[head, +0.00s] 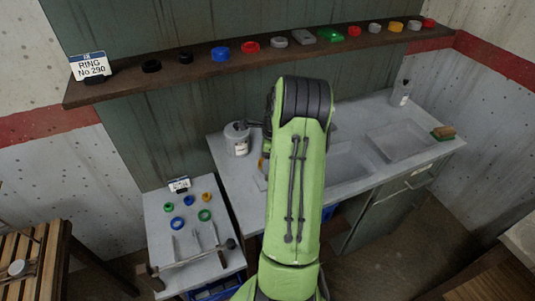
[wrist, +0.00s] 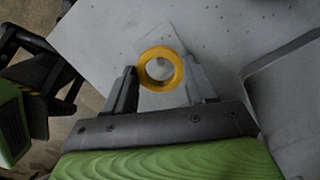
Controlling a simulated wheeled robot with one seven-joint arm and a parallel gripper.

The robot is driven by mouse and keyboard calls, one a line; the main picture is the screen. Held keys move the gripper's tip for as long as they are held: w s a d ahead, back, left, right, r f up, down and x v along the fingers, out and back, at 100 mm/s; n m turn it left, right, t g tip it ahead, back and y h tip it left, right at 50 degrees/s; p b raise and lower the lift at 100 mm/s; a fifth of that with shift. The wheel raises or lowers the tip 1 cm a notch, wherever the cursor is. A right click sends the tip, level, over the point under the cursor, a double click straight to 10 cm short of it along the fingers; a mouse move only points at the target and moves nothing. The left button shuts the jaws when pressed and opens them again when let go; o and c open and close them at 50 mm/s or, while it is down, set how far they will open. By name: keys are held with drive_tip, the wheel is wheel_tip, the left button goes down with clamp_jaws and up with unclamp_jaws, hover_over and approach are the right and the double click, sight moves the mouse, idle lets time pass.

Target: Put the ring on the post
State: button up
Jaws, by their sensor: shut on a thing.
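My gripper (wrist: 161,80) is shut on a yellow ring (wrist: 143,76), which sits between the two fingertips with its hole facing the wrist camera. A pale angular shape (wrist: 176,34) shows just beyond the ring on the light grey surface; I cannot tell whether it is the post's base. In the head view my green arm hides most of the gripper, and a small orange-yellow patch shows at the arm's left edge over the counter. Thin grey upright pieces (head: 196,240) stand on the small table at the lower left; I cannot tell which is the post.
The small table (head: 156,212) also holds several blue, yellow and green rings and a small sign (head: 179,184). A grey canister (head: 237,139) stands on the sink counter (head: 225,165), left of my arm. A long shelf (head: 120,88) with small objects and a "RING No 290" sign (head: 90,66) runs behind.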

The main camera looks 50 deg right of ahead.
drive_tip(key=shift+w+a+f, duration=0.1)
drive_tip(key=shift+w+a, duration=0.05)
drive_tip(key=shift+a, duration=0.05)
drive_tip(key=shift+d+f, duration=0.15)
drive_tip(key=f+b, duration=0.1)
drive_tip(key=f, duration=0.1)
drive_tip(key=f+b, duration=0.1)
drive_tip(key=b, duration=0.1)
drive_tip(key=f+b, duration=0.2)
drive_tip(key=shift+s+d+f, duration=0.15)
drive_tip(key=shift+s+f, duration=0.1)
drive_tip(key=shift+f, duration=0.1)
drive_tip(key=shift+r+p, duration=0.15)
drive_tip(key=shift+p, duration=0.2)
idle(0.4)
drive_tip(key=shift+f+b, duration=0.45)
drive_tip(key=shift+f, duration=0.3)
drive_tip(key=o, duration=0.8)
drive_tip(key=shift+r, duration=0.1)
